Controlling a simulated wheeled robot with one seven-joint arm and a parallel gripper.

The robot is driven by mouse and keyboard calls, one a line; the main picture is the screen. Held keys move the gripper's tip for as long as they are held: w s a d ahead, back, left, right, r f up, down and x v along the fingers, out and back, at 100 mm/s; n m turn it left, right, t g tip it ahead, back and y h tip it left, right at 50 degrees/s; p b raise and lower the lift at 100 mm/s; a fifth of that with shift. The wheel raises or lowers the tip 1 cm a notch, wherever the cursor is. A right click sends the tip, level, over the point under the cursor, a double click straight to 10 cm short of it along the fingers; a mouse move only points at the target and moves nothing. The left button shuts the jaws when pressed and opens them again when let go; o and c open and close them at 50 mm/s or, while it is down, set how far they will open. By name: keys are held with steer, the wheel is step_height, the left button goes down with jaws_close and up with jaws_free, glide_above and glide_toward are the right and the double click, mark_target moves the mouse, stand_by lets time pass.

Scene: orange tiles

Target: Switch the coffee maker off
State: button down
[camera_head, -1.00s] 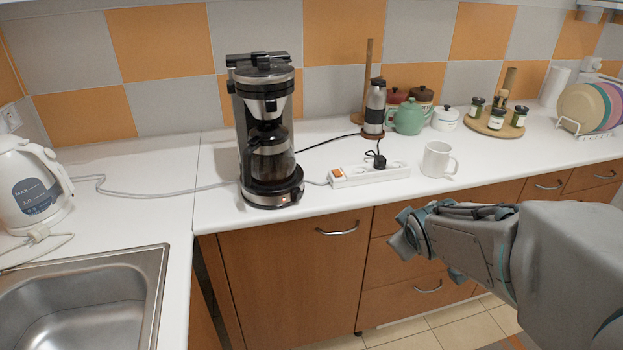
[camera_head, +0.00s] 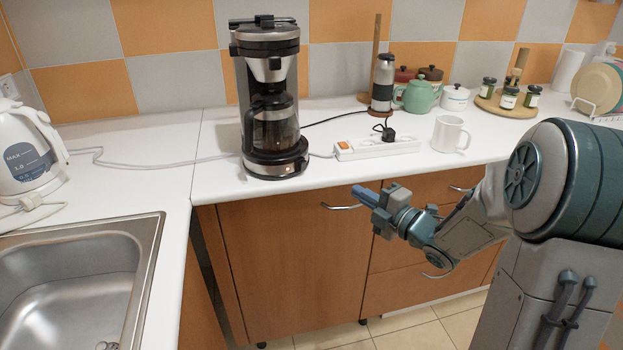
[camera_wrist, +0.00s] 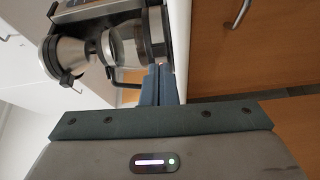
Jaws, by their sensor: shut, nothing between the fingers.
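The coffee maker (camera_head: 270,100) stands upright on the white counter near its front edge, black and silver with a glass carafe (camera_head: 274,125) inside. A small lit orange switch (camera_head: 288,169) shows on the front of its base. My gripper (camera_head: 360,193) is shut and empty, in front of the counter, to the right of the coffee maker and a little lower than its base, pointing left. In the wrist view the shut fingers (camera_wrist: 158,85) point towards the coffee maker (camera_wrist: 110,40), which appears turned sideways.
A power strip (camera_head: 378,149) with an orange switch and a black plug lies right of the coffee maker. A white mug (camera_head: 449,134) stands farther right. The kettle (camera_head: 27,155) and sink (camera_head: 80,275) are at left. Cabinet handles (camera_head: 341,207) stick out below the counter.

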mark_target(304, 164)
steer(key=shift+s+a+f+n+g+y, duration=0.15)
steer(key=shift+s+n+y, duration=0.2)
steer(key=shift+n+y, duration=0.2)
steer(key=shift+s+a+f+n+g+y, duration=0.1)
steer(key=shift+s+n+g+y, duration=0.05)
steer(key=shift+s+n+y, duration=0.3)
steer(key=shift+w, duration=0.1)
steer(key=shift+a, duration=0.1)
steer(key=x, duration=1.4)
steer(key=shift+r+p, duration=0.2)
steer(key=shift+p, duration=0.15)
